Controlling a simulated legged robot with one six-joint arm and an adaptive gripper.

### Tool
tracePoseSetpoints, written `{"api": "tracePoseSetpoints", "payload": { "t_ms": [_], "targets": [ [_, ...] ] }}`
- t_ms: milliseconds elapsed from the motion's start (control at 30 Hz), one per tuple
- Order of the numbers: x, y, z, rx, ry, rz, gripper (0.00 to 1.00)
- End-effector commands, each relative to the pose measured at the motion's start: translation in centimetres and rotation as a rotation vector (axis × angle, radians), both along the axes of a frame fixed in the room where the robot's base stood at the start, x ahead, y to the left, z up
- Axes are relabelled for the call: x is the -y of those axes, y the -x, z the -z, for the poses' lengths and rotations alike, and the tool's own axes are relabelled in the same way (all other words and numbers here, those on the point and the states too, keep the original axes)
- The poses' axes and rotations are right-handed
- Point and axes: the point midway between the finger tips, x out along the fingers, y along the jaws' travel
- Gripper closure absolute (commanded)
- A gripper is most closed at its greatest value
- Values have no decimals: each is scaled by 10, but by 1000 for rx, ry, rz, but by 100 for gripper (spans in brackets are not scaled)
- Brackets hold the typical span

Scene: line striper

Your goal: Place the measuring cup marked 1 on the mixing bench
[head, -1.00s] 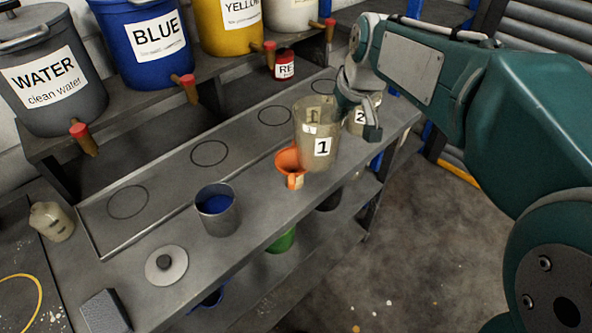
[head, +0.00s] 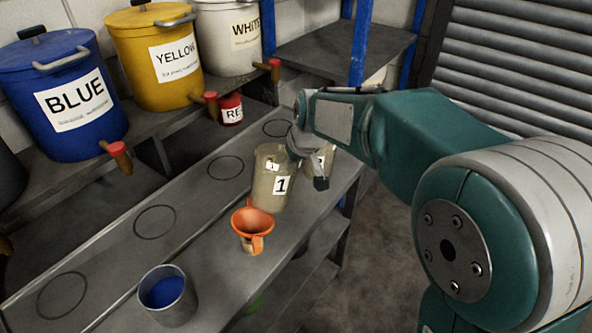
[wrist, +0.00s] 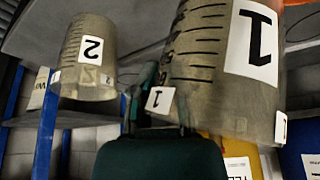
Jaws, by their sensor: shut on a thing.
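The measuring cup marked 1 (head: 266,190) is a clear brownish beaker with a white label, upright at the bench's right part. My gripper (head: 303,158) is shut on its right side. In the wrist view, which looks upside down, cup 1 (wrist: 205,88) fills the right half beside my gripper (wrist: 160,112). The mixing bench (head: 213,268) is a long grey table. The cup's base is at or just above its top; I cannot tell whether they touch. The measuring cup marked 2 (head: 326,160) stands just behind my gripper, and also shows in the wrist view (wrist: 86,72).
An orange funnel (head: 251,226) stands close in front of cup 1. A metal can of blue paint (head: 168,297) is at the front. Blue (head: 72,95), yellow (head: 155,52) and white (head: 228,35) buckets and a small red can (head: 231,108) line the back. Drawn circles (head: 155,222) are empty.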

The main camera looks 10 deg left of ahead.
Motion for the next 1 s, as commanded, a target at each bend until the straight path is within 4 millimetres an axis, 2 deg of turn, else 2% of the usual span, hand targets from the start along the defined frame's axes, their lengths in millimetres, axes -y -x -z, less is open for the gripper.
{"api": "tracePoseSetpoints", "payload": {
  "t_ms": [33,200,467,500,567,600,1000],
  "targets": [
    [-2,2,16,-20,8,-6,100],
    [-5,0,43,-19,8,-10,100],
    [-6,-2,45,-11,4,-8,100],
    [-6,-2,45,-10,4,-8,91],
    [-5,-2,45,-10,3,-7,64],
    [-5,-2,44,-9,4,-7,57],
    [-3,-2,39,-6,1,-5,57]
  ]
}}
